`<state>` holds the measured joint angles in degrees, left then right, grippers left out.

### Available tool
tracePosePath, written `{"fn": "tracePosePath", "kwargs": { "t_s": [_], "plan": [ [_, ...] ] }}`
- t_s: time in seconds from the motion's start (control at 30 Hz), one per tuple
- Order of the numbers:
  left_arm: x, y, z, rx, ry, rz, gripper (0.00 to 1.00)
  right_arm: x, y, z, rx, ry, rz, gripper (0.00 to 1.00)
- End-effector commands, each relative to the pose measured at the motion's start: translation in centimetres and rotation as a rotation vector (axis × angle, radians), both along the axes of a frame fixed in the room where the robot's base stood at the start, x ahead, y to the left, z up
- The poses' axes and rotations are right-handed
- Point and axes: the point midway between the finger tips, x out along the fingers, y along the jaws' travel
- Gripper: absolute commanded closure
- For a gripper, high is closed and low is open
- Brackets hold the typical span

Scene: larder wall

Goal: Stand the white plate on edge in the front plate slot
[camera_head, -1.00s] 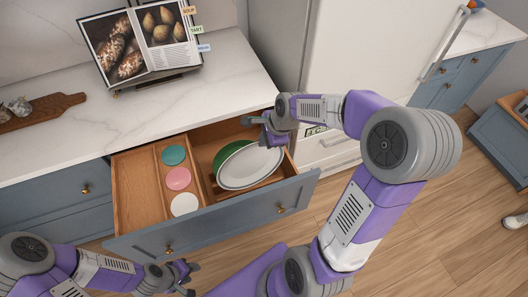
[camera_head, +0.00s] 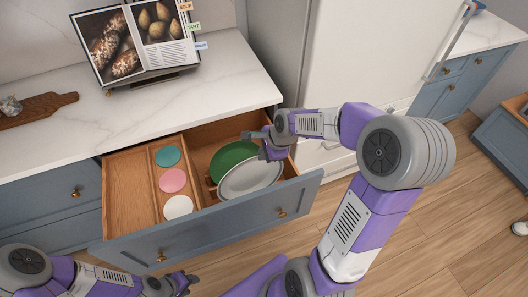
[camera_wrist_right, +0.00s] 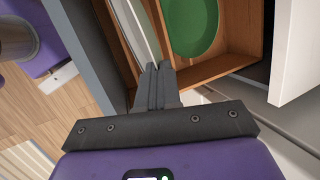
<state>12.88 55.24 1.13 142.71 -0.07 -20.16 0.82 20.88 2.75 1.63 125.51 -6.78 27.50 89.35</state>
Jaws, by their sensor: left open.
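The white plate (camera_head: 250,179) is in the right part of the open drawer, tilted, in front of the green plate (camera_head: 229,162). My right gripper (camera_head: 264,148) is at its upper right rim. In the right wrist view the fingers (camera_wrist_right: 159,68) are close together on the rim of the white plate (camera_wrist_right: 138,28), which shows nearly edge-on. The green plate (camera_wrist_right: 192,25) lies beyond it, apart from the fingers. A bit of the wooden plate rack (camera_head: 211,188) shows at the left; its slots are mostly hidden. My left gripper (camera_head: 186,284) is open and empty in front of the drawer.
A divider separates the plates from a green-blue (camera_head: 168,156), a pink (camera_head: 172,180) and a white disc (camera_head: 178,207) in a row. The drawer front (camera_head: 220,222) stands out from the counter (camera_head: 200,95). A cookbook (camera_head: 135,42) and a wooden board (camera_head: 40,112) are on the counter.

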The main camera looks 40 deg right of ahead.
Motion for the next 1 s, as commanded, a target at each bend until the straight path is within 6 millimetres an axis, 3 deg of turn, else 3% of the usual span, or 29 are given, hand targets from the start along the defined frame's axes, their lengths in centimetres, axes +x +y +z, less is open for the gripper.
{"fn": "tracePosePath", "kwargs": {
  "t_s": [1.0],
  "plan": [
    [0.0, 0.0, -9.0, 0.000, 0.000, 0.000, 0.57, 0.1, 0.0, -10.0, 0.000, -0.003, -0.002, 1.00]
  ]
}}
